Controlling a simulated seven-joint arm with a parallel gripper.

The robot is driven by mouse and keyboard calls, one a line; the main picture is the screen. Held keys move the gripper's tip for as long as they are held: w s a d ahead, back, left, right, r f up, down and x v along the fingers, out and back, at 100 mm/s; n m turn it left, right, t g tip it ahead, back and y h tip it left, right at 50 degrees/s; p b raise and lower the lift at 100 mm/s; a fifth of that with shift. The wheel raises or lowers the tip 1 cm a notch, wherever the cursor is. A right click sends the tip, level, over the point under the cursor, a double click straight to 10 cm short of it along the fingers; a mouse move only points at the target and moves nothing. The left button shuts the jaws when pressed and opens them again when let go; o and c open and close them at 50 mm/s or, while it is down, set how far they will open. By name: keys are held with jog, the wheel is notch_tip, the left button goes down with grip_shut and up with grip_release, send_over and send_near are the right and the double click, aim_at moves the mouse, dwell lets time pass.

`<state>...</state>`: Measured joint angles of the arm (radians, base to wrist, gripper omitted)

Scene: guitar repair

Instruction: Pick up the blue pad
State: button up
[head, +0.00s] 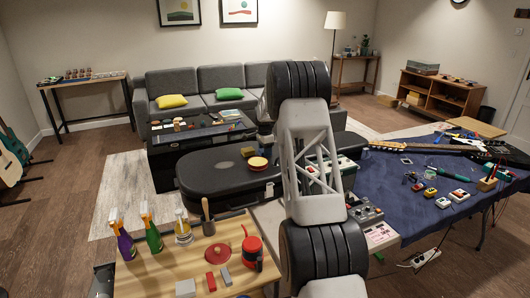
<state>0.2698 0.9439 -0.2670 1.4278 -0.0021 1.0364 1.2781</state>
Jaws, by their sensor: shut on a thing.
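I cannot make out a blue pad for certain in the head view. A dark blue cloth (408,218) covers the table on the right, and it is much larger than a pad.
A wooden table (150,272) in front holds spray bottles (152,232), a red kettle (252,249), a red disc (217,253) and small blocks. The blue-covered table bears a guitar (425,147), pedals and tools. Floor is open at left.

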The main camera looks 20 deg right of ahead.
jog(key=shift+r, duration=1.85)
jog(key=shift+s+a+r, duration=0.2)
jog(key=shift+s+a, duration=0.5)
jog(key=shift+s, duration=1.85)
jog(key=shift+s+a+r, duration=0.2)
jog(key=shift+s+a, duration=0.5)
jog(key=shift+s, duration=1.85)
jog(key=shift+s+a+r, duration=0.2)
jog(key=shift+s+a, duration=0.5)
jog(key=shift+s, duration=1.85)
jog(key=o, duration=0.4)
jog(key=shift+c, duration=0.2)
jog(key=c, duration=0.3)
jog(key=shift+w+a, duration=0.1)
